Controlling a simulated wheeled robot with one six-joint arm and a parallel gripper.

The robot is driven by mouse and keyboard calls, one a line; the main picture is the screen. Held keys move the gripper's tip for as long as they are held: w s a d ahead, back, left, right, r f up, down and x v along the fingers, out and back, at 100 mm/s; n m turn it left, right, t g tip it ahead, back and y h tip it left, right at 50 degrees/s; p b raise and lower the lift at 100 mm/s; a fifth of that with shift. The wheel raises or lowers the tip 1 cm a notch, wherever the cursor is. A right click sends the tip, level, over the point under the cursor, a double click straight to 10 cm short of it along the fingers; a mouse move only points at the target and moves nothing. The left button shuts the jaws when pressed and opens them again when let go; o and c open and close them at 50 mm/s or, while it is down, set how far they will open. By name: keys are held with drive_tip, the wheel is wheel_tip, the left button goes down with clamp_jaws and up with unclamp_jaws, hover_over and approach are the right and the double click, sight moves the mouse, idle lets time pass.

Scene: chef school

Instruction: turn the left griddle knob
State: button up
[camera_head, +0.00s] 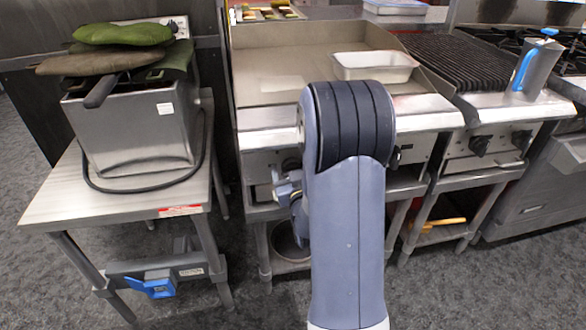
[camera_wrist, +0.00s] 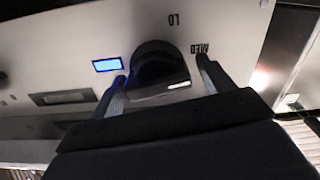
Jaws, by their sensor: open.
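The left griddle knob (camera_wrist: 158,66) is a round black knob with a grip bar, seen in the wrist view on a steel panel with "LO" and "MED" markings. My gripper (camera_wrist: 160,75) is open, with one finger on each side of the knob. Whether the fingers touch it I cannot tell. In the head view my gripper (camera_head: 287,185) is in front of the griddle's left front panel, partly hidden by my arm. The griddle (camera_head: 270,75) has a flat steel top; part of the knob's dark edge (camera_head: 291,164) shows above my gripper.
A white tray (camera_head: 375,66) sits on the griddle. A steel table (camera_head: 50,200) with a fryer (camera_head: 135,130) and trailing cable stands at the left. A charbroiler (camera_head: 470,60) with black knobs and a jug (camera_head: 537,68) are at the right. Floor is free at the front left.

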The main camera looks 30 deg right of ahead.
drive_tip(key=shift+c, duration=0.5)
drive_tip(key=c, duration=0.9)
drive_tip(key=shift+f+m+b, duration=0.1)
drive_tip(key=shift+m+b, duration=0.2)
drive_tip(key=shift+b, duration=0.15)
drive_tip(key=m+b, duration=0.1)
drive_tip(key=b, duration=0.1)
drive_tip(key=m+b, duration=0.2)
drive_tip(key=shift+d+f+m, duration=0.1)
drive_tip(key=shift+d+m, duration=0.1)
drive_tip(key=shift+m, duration=0.1)
drive_tip(key=m+b, duration=0.4)
drive_tip(key=m, duration=0.1)
drive_tip(key=shift+s+d, duration=0.1)
drive_tip(key=shift+d, duration=0.05)
drive_tip(key=m+b, duration=0.2)
drive_tip(key=m, duration=0.3)
drive_tip(key=shift+d+f+m+b, duration=0.1)
drive_tip(key=shift+m+b, duration=0.3)
drive_tip(key=m+b, duration=0.1)
drive_tip(key=m, duration=0.3)
drive_tip(key=shift+f+m, duration=0.1)
drive_tip(key=shift+m, duration=0.3)
